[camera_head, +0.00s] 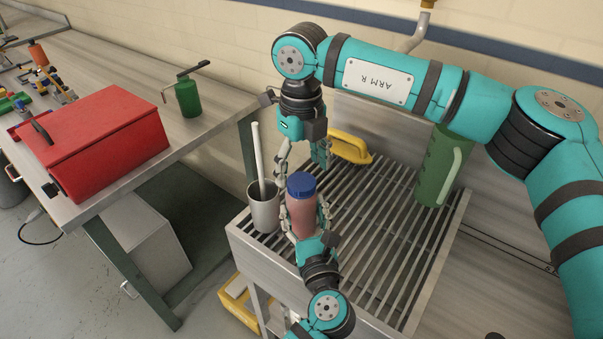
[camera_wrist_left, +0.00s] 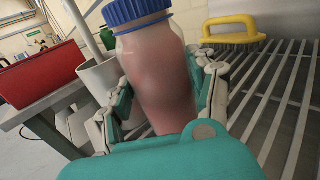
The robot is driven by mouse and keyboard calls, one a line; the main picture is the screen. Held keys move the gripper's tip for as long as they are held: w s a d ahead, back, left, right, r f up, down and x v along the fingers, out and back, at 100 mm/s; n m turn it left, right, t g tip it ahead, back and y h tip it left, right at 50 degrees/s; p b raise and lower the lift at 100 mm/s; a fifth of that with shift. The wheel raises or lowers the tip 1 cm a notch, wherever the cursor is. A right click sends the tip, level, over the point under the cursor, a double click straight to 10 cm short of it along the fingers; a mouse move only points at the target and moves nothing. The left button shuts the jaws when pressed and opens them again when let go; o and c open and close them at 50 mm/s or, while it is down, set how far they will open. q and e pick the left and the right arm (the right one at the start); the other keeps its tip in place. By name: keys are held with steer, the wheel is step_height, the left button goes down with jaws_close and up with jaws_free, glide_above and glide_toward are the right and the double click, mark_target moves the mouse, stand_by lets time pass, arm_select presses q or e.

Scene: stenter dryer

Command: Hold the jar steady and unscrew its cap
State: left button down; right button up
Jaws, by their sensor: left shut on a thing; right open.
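The jar (camera_head: 303,215) is clear with reddish-pink contents and stands on the slatted rack. Its blue ribbed cap (camera_head: 301,185) is on its top. My left gripper (camera_head: 303,222) is shut around the jar's body from the near side. In the left wrist view the jar (camera_wrist_left: 160,75) sits between both fingers, with the cap (camera_wrist_left: 135,10) at the top edge. My right gripper (camera_head: 302,155) is open above and behind the cap, pointing down, with its fingers apart. It does not appear to touch the cap. The jar's base is hidden by my left gripper.
A grey cup (camera_head: 263,212) with a white-handled tool stands close left of the jar. A yellow-handled brush (camera_head: 349,147) lies behind, and a green jug (camera_head: 436,170) stands at right on the rack (camera_head: 375,240). A red toolbox (camera_head: 105,140) and green oil can (camera_head: 188,98) are on the left bench.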

steer(key=shift+r, duration=0.85)
steer(key=shift+c, duration=0.2)
steer(key=shift+r, duration=0.1)
steer(key=m, duration=0.2)
steer(key=r+m, duration=0.1)
steer(key=m, duration=0.4)
steer(key=shift+r, duration=0.3)
steer(key=m, duration=0.2)
steer(key=r+m, duration=0.1)
steer(key=m, duration=0.3)
steer(key=shift+r+m, duration=0.25)
steer(key=shift+m, duration=0.45)
steer(key=shift+f, duration=0.1)
glide_above(301, 208)
steer(key=w, duration=0.3)
step_height(301, 208, down, 8)
steer(key=shift+w+r, duration=0.1)
steer(key=shift+r, duration=0.05)
